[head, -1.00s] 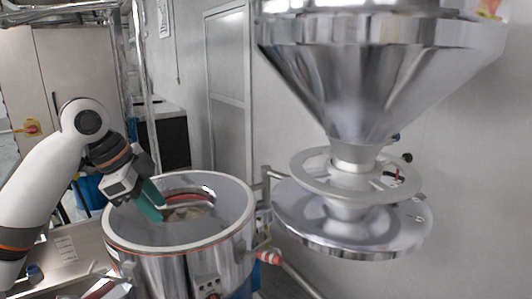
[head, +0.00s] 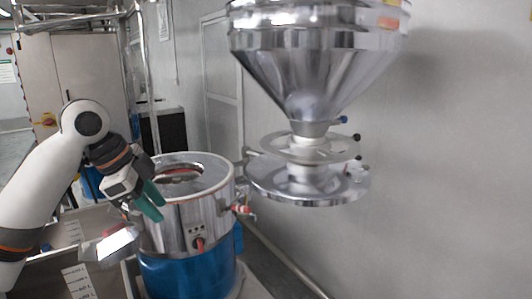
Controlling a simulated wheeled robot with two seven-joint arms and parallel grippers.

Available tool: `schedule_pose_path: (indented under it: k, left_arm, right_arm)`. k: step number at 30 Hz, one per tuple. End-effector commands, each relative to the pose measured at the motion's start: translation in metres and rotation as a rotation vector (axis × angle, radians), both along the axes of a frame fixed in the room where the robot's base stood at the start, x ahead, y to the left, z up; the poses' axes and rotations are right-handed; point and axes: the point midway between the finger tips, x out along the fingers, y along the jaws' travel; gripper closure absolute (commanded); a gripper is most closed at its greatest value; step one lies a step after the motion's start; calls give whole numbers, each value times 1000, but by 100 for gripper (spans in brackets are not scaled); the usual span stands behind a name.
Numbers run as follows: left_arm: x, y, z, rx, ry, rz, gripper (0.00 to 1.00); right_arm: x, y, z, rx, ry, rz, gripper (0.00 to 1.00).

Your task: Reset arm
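My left arm comes in from the left, white with a dark wrist. My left gripper (head: 157,207) has green fingers pointing down and right, with a small gap between them and nothing seen held. It shows in front of the left rim of a round steel machine (head: 195,222) with a blue lower body (head: 190,277). Whether the fingers touch the machine cannot be told. My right gripper is not in view.
A large steel funnel (head: 312,70) with round plates (head: 310,187) below it hangs to the right of the machine. A shiny metal piece (head: 110,244) sits by open bins at lower left. A grey wall fills the right side.

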Motion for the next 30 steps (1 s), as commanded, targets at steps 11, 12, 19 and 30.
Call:
schedule_pose_path:
  k: [11,12,19,30]
  left_arm:
    - [30,-5,-51,-80,30,114,67]
    - [35,-5,-60,-92,35,132,67]
    - [63,-6,-123,-161,66,268,67]
    - [94,8,-333,-251,142,644,67]
  right_arm:
    - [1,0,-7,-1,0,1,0]
    - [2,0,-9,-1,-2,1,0]
    - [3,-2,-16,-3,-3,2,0]
    - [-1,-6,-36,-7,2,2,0]
